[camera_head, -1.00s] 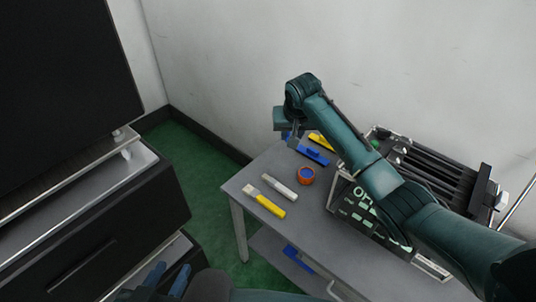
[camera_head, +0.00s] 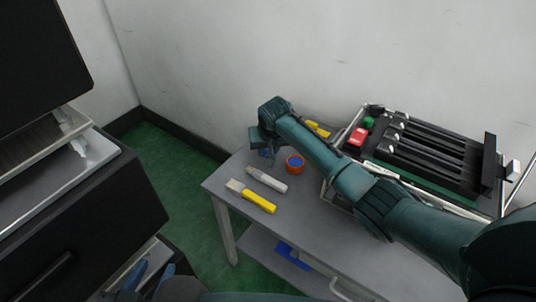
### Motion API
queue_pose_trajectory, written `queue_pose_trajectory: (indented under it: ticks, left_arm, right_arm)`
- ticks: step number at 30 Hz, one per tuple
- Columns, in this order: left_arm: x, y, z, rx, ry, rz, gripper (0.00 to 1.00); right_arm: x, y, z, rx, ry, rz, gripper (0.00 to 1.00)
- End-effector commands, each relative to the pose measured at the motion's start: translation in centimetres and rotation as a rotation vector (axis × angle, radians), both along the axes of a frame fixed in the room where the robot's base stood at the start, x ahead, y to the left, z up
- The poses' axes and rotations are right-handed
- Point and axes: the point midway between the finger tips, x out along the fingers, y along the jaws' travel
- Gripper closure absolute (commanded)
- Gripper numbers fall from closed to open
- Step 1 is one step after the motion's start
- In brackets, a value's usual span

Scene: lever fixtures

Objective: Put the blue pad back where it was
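My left gripper (camera_head: 148,279) is at the bottom left edge, low and away from the table; its two blue-grey fingers stand apart with nothing seen between them. My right gripper (camera_head: 264,148) is over the far left part of the grey table (camera_head: 312,216), its fingers mostly hidden. A flat blue thing (camera_head: 293,255), perhaps the blue pad, lies on the table's lower shelf.
A yellow tool (camera_head: 318,130) is behind my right arm. A lever fixture (camera_head: 437,153) stands at right. Dark cabinets fill the left.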

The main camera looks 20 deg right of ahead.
Motion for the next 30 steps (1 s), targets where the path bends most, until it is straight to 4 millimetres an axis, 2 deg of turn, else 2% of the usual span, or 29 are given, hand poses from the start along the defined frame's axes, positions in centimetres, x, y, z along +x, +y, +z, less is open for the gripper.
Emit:
queue_pose_trajectory:
  ticks: [1, 2, 13, 14, 21, 30]
  left_arm:
    - [0.12, -0.04, -0.35, 0.001, -0.018, -0.001, 0.64]
    - [0.17, -0.05, -0.27, 0.0, -0.026, -0.002, 0.64]
    - [0.21, -0.05, -0.02, -0.002, -0.033, -0.001, 0.64]
    - [0.21, -0.06, -0.01, -0.002, -0.033, -0.001, 0.64]
    - [0.22, -0.04, 0.0, -0.001, -0.033, -0.001, 0.64]
    - [0.23, -0.02, 0.03, -0.001, -0.034, -0.001, 0.64]
  right_arm:
    - [-0.04, 0.02, -1.08, -0.001, 0.002, 0.0, 0.89]
    - [-0.04, 0.02, -1.3, -0.001, 0.002, 0.0, 0.89]
    - [0.0, 0.05, -1.53, 0.001, 0.0, 0.0, 0.89]
    - [0.01, 0.05, -1.51, 0.001, -0.001, 0.0, 0.69]
    - [0.01, 0.02, -1.48, 0.0, -0.001, 0.0, 0.49]
    - [0.04, 0.01, -1.14, 0.0, -0.002, 0.0, 0.49]
